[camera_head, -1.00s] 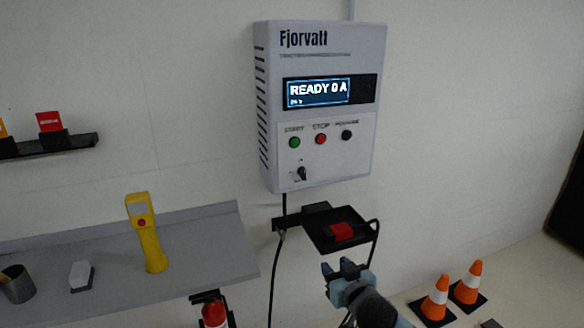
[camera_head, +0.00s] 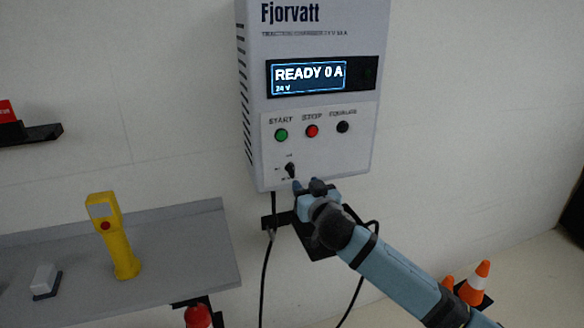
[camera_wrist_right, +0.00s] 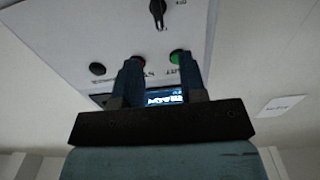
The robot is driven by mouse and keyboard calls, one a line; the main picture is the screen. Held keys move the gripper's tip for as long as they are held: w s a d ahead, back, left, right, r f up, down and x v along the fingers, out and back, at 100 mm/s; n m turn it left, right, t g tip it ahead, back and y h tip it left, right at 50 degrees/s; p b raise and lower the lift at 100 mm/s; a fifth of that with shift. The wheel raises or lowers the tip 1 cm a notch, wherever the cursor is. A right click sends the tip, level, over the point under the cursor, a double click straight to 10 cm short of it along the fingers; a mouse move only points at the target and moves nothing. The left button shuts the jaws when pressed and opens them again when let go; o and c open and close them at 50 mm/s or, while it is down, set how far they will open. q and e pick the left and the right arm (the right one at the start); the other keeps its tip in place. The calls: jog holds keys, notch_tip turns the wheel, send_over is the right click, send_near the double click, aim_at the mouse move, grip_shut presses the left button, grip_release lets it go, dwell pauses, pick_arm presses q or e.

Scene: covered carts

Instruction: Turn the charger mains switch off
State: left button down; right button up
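The charger (camera_head: 372,120) hangs on the wall, its display (camera_head: 308,78) lit with "READY 0 A" and "24 V". The mains switch (camera_head: 290,170) is a small black rotary knob low on the panel; its pointer stands roughly upright, slightly tilted, and the position labels are too small to read. In the right wrist view the knob (camera_wrist_right: 158,12) shows at the top, beyond the fingertips and not between them. My right gripper (camera_head: 307,186) is just below and right of the knob, at the charger's lower edge. Its fingers (camera_wrist_right: 158,62) are apart and empty. My left gripper is not in view.
Green start (camera_head: 281,135), red stop (camera_head: 312,131) and black (camera_head: 342,127) buttons sit above the knob. A holder (camera_head: 318,251) with cables is partly behind my arm. A grey shelf (camera_head: 190,255) with a yellow handheld device (camera_head: 115,240) is left; orange cones (camera_head: 476,282) stand right.

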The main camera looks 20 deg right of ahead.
aim_at(293, 169)
jog(key=w, duration=1)
jog(key=shift+w+a+p, duration=0.1)
jog(key=shift+p, duration=0.3)
grip_shut()
